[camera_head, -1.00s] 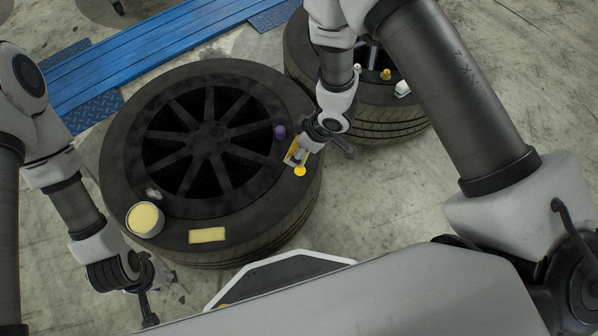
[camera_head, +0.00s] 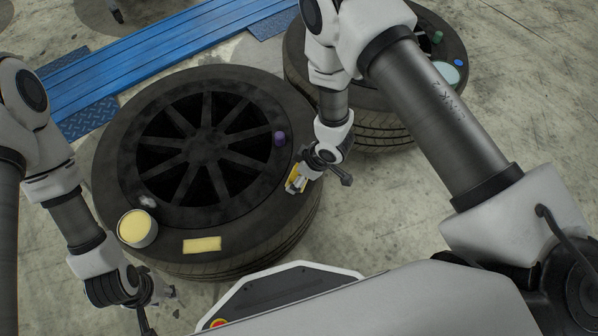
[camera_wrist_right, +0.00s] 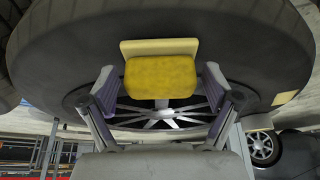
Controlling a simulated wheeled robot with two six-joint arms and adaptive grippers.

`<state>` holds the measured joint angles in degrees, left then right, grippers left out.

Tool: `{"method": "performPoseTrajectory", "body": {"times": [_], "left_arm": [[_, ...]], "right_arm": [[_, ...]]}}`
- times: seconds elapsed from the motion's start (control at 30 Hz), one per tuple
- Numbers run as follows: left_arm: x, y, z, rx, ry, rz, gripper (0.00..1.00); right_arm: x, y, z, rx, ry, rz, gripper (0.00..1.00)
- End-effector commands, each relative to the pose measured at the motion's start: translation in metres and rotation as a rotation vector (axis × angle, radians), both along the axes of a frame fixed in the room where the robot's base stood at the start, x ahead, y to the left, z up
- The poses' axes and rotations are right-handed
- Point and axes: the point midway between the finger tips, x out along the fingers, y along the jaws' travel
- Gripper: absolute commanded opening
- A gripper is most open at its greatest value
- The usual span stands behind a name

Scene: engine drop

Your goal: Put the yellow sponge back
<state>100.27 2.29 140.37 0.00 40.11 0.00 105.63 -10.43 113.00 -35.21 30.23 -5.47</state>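The yellow sponge (camera_wrist_right: 160,78) is a rounded block in the right wrist view, in front of a paler yellow flat piece (camera_wrist_right: 160,47). My right gripper (camera_wrist_right: 160,85) is open, its fingers on either side of the sponge with gaps visible. In the head view my right gripper (camera_head: 299,178) is at the right rim of the near tyre (camera_head: 245,215), partly hiding a yellow patch (camera_head: 295,180); I cannot tell there whether this is the sponge or the flat piece. My left gripper (camera_head: 158,305) is empty below the tyre's left front edge, fingers apart.
On the near tyre are a round tin with yellow contents (camera_head: 137,228), a pale yellow rectangle (camera_head: 202,245) and a purple object (camera_head: 279,138). A second tyre (camera_head: 385,130) with small items stands behind my right arm. A blue ramp (camera_head: 165,45) lies behind.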

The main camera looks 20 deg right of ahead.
Motion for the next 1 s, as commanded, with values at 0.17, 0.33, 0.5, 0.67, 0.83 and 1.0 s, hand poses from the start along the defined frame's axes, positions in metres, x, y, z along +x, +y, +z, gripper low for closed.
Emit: {"method": "performPoseTrajectory", "body": {"times": [0.17,0.33,0.5,0.67,0.83,1.0], "left_arm": [[0.000,0.000,0.000,0.000,0.000,0.000,0.40],[0.000,0.000,-0.005,0.000,0.000,0.000,0.40],[0.000,0.000,0.010,0.000,0.000,0.000,0.40],[0.000,0.000,0.032,0.000,-0.001,0.000,0.40],[0.000,0.000,0.034,0.000,0.000,0.000,0.40],[0.000,0.000,0.033,0.000,0.000,0.000,0.40]], "right_arm": [[0.000,0.000,0.000,0.000,0.000,0.000,0.93],[0.000,0.000,-0.002,0.000,-0.001,0.000,0.93],[-0.005,-0.007,0.027,0.000,-0.001,0.000,0.93],[-0.011,-0.012,0.062,0.000,-0.001,-0.001,0.93],[-0.016,-0.017,0.075,0.001,-0.001,0.001,0.93],[-0.017,-0.018,0.074,0.000,0.000,0.000,0.93]]}}
